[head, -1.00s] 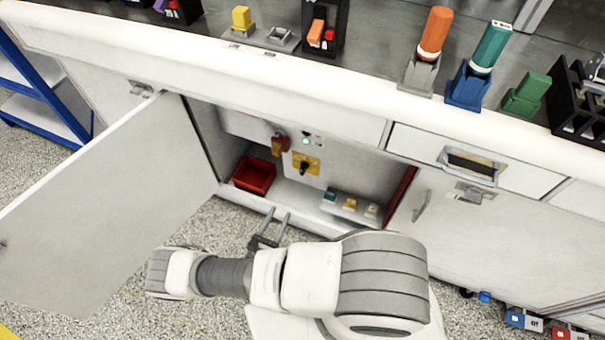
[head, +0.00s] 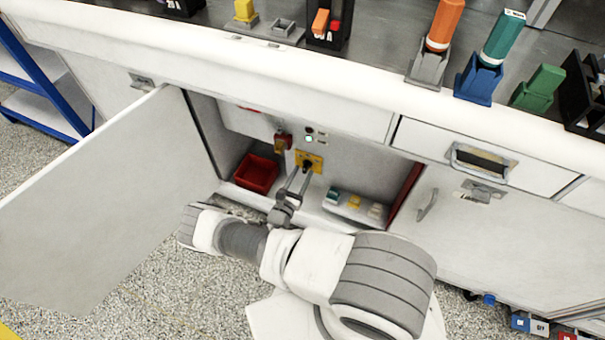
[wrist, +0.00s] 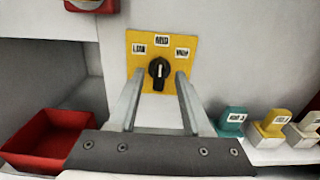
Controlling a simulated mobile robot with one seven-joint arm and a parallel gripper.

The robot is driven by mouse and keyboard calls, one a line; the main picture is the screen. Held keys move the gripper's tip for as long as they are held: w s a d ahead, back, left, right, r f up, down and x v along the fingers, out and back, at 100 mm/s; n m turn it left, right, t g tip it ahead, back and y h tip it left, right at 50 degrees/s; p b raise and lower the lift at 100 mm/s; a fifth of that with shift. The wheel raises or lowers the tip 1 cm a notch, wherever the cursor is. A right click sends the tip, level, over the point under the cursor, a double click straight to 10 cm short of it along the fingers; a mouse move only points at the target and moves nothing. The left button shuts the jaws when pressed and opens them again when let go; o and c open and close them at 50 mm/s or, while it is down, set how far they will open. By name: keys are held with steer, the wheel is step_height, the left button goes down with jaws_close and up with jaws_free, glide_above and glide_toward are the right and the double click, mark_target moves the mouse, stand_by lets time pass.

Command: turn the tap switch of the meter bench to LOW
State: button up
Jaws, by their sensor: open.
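The tap switch is a black knob (wrist: 159,70) on a yellow plate (wrist: 139,45) inside the open cabinet. The plate carries three labels, with what looks like LOW at upper left, MID at top and HIGH at upper right. The knob's white mark points straight up toward the middle label. My gripper (wrist: 158,84) is open, its two fingers reaching to either side of the knob's lower part; I cannot tell whether they touch it. In the head view, my gripper (head: 298,182) is just below the yellow plate (head: 317,159).
The cabinet door (head: 110,190) stands open at the left. A red bin (head: 257,174) sits left of the switch. Several coloured blocks (wrist: 269,124) stand on the shelf at right.

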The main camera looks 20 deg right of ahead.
steer(key=shift+w+d, duration=0.35)
steer(key=shift+w, duration=0.05)
jaws_close()
